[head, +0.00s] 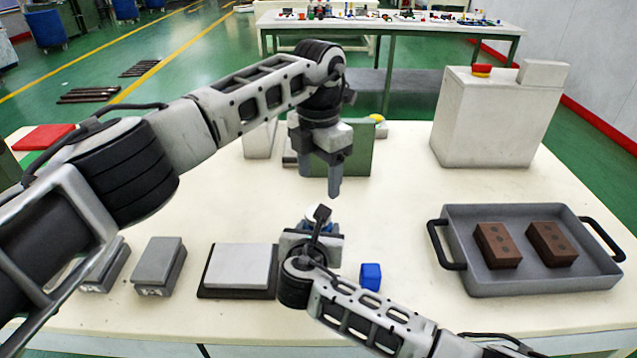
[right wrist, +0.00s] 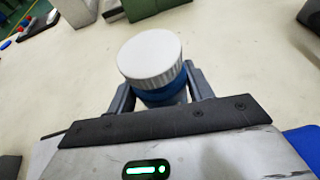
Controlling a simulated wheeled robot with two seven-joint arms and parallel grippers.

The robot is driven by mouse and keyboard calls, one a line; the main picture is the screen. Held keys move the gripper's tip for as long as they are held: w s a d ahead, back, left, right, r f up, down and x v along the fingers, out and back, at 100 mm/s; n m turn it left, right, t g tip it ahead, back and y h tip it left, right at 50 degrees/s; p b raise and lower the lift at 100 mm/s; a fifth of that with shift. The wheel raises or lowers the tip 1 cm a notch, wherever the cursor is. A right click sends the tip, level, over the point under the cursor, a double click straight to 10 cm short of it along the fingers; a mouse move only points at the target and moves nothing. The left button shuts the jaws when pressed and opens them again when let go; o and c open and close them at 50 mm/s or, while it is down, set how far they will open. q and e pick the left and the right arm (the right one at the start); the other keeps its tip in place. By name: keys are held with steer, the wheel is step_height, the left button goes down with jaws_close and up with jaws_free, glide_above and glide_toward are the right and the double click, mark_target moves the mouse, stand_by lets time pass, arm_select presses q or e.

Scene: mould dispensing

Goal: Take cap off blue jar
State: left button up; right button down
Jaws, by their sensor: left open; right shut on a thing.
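The blue jar (right wrist: 160,95) stands between my right gripper's fingers in the right wrist view, with its ridged white cap (right wrist: 150,55) on top. My right gripper (right wrist: 163,90) is shut on the jar's body, below the cap. In the head view, the right gripper (head: 312,238) and wrist hide most of the jar, and only bits of blue and white show. My left gripper (head: 320,180) points down, open and empty, above and slightly behind the jar. A gap shows between its fingertips and the jar.
A blue cube (head: 370,277) lies right of my right gripper. A grey tray (head: 490,284) with two brown blocks (head: 497,246) is at right. A grey-white plate (head: 240,267) and grey blocks (head: 158,266) are at left. A green box (head: 358,155) stands behind my left gripper.

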arm_select(q)
steer(key=m, duration=1.2)
steer(key=shift+m, duration=0.3)
steer(key=m, duration=1.3)
steer(key=shift+f, duration=4)
